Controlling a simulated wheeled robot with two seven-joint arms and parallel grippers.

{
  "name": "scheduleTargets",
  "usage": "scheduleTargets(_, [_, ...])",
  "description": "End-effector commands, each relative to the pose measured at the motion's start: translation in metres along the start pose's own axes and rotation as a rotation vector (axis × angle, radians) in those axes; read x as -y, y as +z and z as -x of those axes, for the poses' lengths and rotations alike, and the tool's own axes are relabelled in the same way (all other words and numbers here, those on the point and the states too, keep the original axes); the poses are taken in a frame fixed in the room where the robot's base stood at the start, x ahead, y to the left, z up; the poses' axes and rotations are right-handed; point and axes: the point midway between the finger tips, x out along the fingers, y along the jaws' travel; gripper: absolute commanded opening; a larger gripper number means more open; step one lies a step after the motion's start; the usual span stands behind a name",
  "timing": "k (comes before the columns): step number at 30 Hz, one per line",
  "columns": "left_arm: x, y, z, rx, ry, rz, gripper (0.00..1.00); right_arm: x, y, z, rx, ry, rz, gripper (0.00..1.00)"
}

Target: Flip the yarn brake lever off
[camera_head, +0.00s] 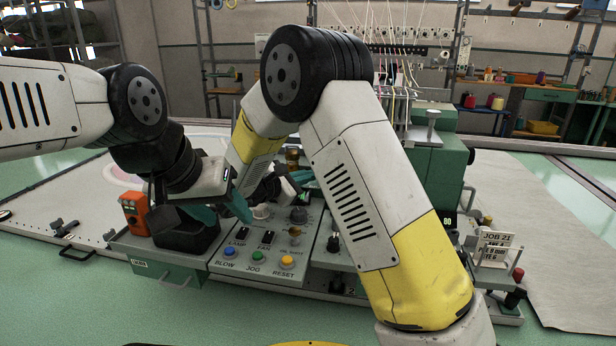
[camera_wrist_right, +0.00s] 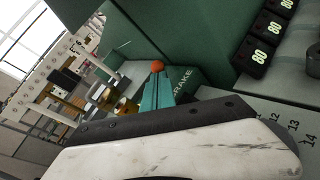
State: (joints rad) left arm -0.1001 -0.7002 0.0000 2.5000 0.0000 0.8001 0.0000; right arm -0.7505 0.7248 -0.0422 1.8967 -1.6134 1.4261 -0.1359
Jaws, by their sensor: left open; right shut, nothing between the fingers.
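In the right wrist view an orange ball knob (camera_wrist_right: 158,66) shows just past the tips of my right gripper (camera_wrist_right: 158,82), beside a green block labelled BRAKE (camera_wrist_right: 186,82). The knob looks like the end of the brake lever; its stem is hidden behind the fingers. The teal fingers are shut with nothing between them. I cannot tell whether they touch the knob. In the head view my right arm hides the brake area. My left gripper (camera_head: 220,207) is open and empty, above a black open bin beside the control panel.
The control panel (camera_head: 262,243) carries blue, green and yellow buttons, switches and knobs. An orange device (camera_head: 134,213) stands left of the black bin (camera_head: 186,232). A green machine housing (camera_head: 446,170) rises behind my right arm. Black counters reading 80 (camera_wrist_right: 265,40) sit near the brake block.

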Motion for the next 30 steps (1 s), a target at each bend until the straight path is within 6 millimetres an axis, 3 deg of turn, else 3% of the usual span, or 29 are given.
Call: scheduleTargets(30, [0.000,0.000,0.000,0.000,0.000,0.000,0.51,-0.013,0.013,-0.005,-0.133,-0.094,0.090,0.00])
